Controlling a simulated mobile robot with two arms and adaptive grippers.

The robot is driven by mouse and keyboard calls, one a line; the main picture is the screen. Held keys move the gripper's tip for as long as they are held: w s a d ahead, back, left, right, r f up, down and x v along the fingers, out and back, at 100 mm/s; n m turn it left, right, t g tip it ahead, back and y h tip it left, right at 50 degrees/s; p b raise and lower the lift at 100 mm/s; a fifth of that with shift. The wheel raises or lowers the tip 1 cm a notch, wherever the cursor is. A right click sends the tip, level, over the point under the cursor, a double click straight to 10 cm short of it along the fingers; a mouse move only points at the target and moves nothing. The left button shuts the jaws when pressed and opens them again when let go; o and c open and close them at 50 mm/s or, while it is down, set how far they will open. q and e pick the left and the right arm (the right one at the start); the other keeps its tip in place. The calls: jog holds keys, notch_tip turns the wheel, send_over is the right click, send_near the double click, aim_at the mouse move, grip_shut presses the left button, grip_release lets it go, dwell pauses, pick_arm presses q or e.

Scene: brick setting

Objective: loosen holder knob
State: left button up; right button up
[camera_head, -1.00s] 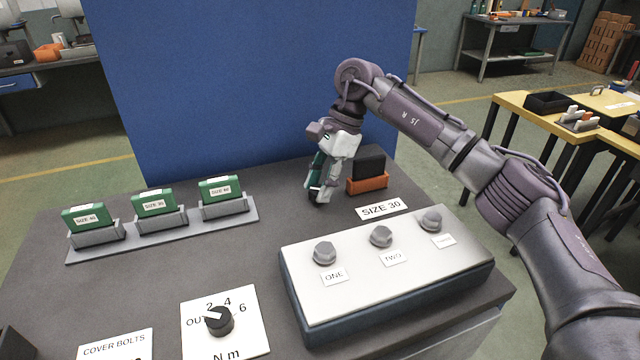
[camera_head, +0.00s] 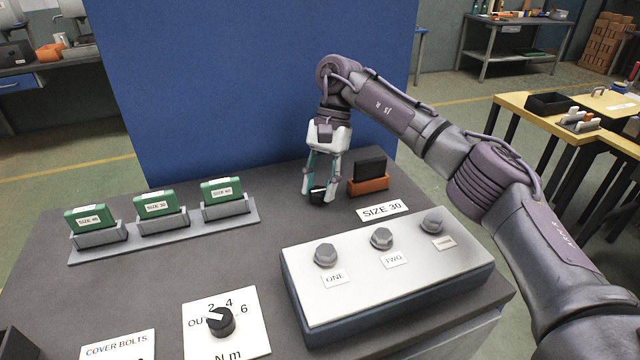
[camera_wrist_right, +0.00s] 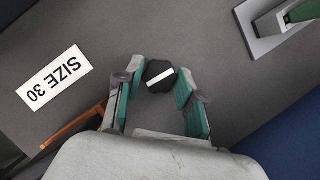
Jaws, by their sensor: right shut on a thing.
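The black holder knob (camera_head: 317,194) with a white mark stands on the grey bench, left of the orange holder (camera_head: 368,185) that has a dark block in it. My right gripper (camera_head: 318,192) points down over the knob with one finger on each side, shut on it. In the right wrist view the knob (camera_wrist_right: 160,76) sits between the green fingertips (camera_wrist_right: 161,84), its white stripe tilted slightly. The orange holder's edge (camera_wrist_right: 75,128) shows at lower left there. My left gripper is not in view.
A white panel (camera_head: 400,270) with three grey bolt heads stands in front. A tray (camera_head: 160,238) with green blocks in grey holders lies left. A black dial (camera_head: 221,322) is near the front. A blue board (camera_head: 250,80) rises behind.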

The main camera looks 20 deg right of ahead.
dwell(0.3)
jog(key=o, duration=1.1)
jog(key=shift+o, duration=0.2)
jog(key=v, duration=1.2)
jog(key=shift+a, duration=0.1)
